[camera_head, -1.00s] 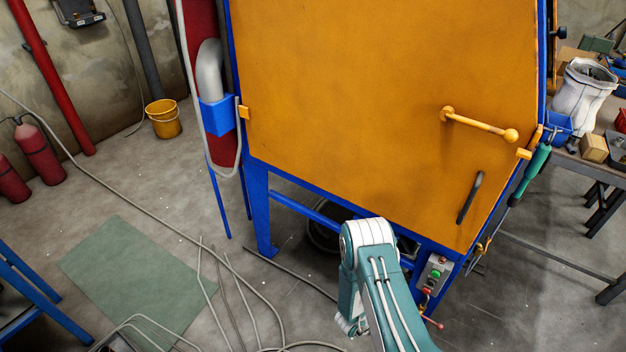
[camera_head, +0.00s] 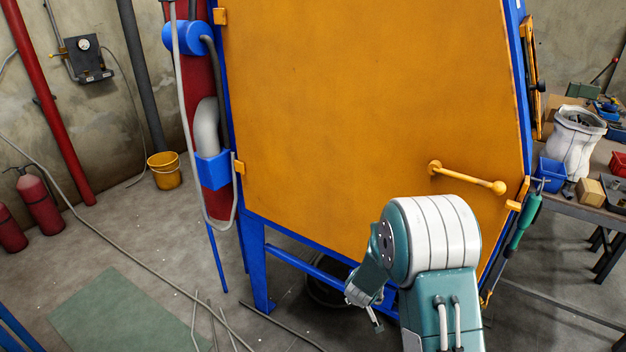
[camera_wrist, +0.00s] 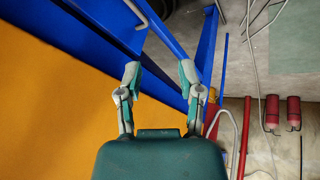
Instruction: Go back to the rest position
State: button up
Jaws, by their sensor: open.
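My gripper (camera_wrist: 160,85) is open and empty in the wrist view, its two fingers apart with nothing between them. Behind the fingers are the blue frame and the yellow-orange door of the blaster cabinet. In the head view my folded arm stands in front of the lower part of the cabinet door (camera_head: 350,100), and my gripper is at the arm's left side, low, near the cabinet's blue legs. Its fingers are small there. The door is closed against the blue frame, with a yellow handle bar (camera_head: 467,178) on its right. My arm hides the door's lower right part.
A yellow bucket (camera_head: 164,171) and red fire extinguishers (camera_head: 40,200) stand by the left wall. Hoses lie on the floor near a green mat (camera_head: 125,312). A workbench with a white sack (camera_head: 577,140) and a blue bin (camera_head: 551,174) is at the right.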

jog(key=s+a+r+m+y, duration=0.1)
jog(key=s+r, duration=0.4)
jog(key=r, duration=0.7)
jog(key=s+a+r+m+y, duration=0.1)
jog(key=s+r, duration=0.4)
jog(key=r, duration=0.7)
jog(key=s+d+r+m, duration=0.1)
jog(key=s+r, duration=0.3)
jog(key=s, duration=0.6)
jog(key=s+d+r+m+h, duration=0.1)
jog(key=s+d+r, duration=0.3)
jog(key=s, duration=0.7)
jog(key=shift+r+m+h, duration=0.15)
jog(key=shift+m+h, duration=0.15)
jog(key=shift+m, duration=0.4)
